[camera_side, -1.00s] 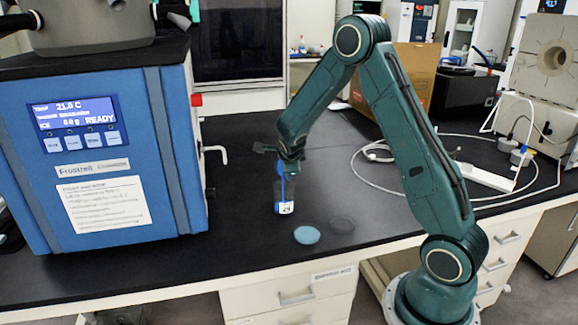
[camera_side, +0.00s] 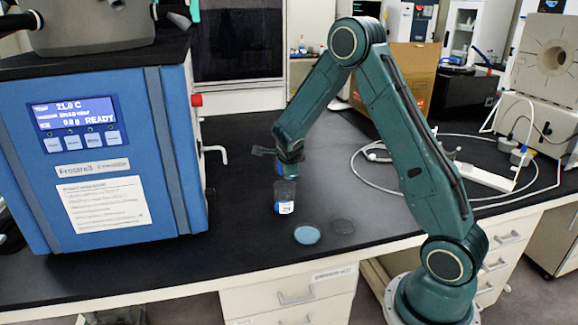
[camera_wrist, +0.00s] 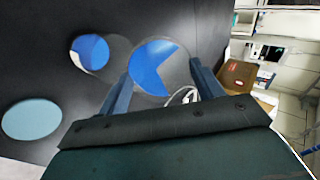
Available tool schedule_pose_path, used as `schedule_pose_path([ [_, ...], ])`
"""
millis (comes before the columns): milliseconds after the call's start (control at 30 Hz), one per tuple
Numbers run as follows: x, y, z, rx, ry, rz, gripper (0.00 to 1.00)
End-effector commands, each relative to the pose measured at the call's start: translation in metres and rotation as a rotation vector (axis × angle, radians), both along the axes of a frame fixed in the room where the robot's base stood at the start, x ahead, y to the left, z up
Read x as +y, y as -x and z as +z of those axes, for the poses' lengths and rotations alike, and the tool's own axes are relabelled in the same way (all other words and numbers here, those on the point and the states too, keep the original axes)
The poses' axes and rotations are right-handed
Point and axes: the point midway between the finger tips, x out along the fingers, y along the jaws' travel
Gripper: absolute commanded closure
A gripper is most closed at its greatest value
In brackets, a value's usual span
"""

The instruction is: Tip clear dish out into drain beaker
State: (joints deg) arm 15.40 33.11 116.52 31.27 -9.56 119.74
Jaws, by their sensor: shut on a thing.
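My gripper (camera_side: 287,160) hangs just above the drain beaker (camera_side: 285,195), a small clear vessel with a white label, standing on the black bench. In the wrist view, my gripper (camera_wrist: 162,82) is shut on a round see-through thing, apparently the clear dish (camera_wrist: 152,66). Blue shows in or through part of it; I cannot tell which. Its tilt is unclear. Another round outline with blue and white in it, apparently the beaker (camera_wrist: 90,52), lies left of the fingers. In the side view the held dish is small and mostly hidden by the gripper.
The blue freeze dryer (camera_side: 100,150) stands at left. A white cable (camera_side: 365,175) loops on the bench at right.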

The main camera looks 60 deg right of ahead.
Motion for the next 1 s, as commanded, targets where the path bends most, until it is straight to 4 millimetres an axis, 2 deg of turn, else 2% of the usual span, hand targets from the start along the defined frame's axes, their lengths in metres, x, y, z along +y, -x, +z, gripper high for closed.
schedule_pose_path([
  [1000,0.0033,0.0005,0.0004,-0.006,0.064,0.001,0.60],
])
